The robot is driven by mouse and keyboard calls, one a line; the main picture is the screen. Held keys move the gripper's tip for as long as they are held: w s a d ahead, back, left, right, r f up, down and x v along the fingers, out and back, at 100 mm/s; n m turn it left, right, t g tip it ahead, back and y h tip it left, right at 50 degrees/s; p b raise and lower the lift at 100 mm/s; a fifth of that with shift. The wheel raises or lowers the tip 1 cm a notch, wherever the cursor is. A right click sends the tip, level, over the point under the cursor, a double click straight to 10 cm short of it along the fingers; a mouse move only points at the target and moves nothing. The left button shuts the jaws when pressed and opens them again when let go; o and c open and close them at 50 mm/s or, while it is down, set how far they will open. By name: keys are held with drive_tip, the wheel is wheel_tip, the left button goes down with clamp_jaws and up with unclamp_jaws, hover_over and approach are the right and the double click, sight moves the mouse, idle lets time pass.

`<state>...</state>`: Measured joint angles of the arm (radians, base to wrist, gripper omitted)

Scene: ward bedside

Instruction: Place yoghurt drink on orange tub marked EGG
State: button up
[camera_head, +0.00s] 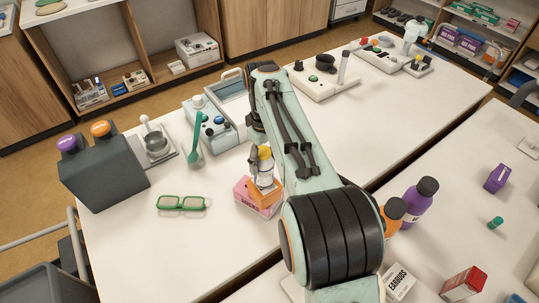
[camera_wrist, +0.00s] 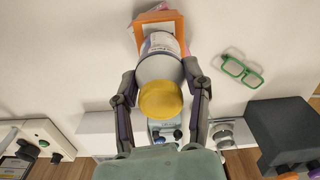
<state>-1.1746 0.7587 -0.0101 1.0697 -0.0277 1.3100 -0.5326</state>
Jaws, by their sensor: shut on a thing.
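The yoghurt drink (camera_head: 265,171) is a whitish bottle with a yellow cap. It is upright in the head view and large in the middle of the wrist view (camera_wrist: 160,68). My gripper (camera_wrist: 160,72) is shut on it, one finger on each side. The orange tub (camera_head: 263,195) is directly below the bottle, on a pink box; it also shows beyond the bottle's base in the wrist view (camera_wrist: 168,17). The bottle overlaps the tub in both views; I cannot tell whether they touch. The tub's marking is not legible. My arm hides most of the gripper in the head view.
Green glasses (camera_head: 181,203) lie left of the pink box (camera_head: 246,202). A dark grey block (camera_head: 104,177) with purple and orange tops stands farther left. A blue-grey device (camera_head: 212,128) and a green spoon-like item (camera_head: 195,153) stand behind. The table's front left is clear.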

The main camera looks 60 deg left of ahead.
drive_tip(key=shift+f, duration=0.35)
drive_tip(key=shift+f, duration=0.1)
drive_tip(key=o, duration=1.2)
wheel_tip(320, 180, up, 12)
drive_tip(key=shift+r, duration=0.15)
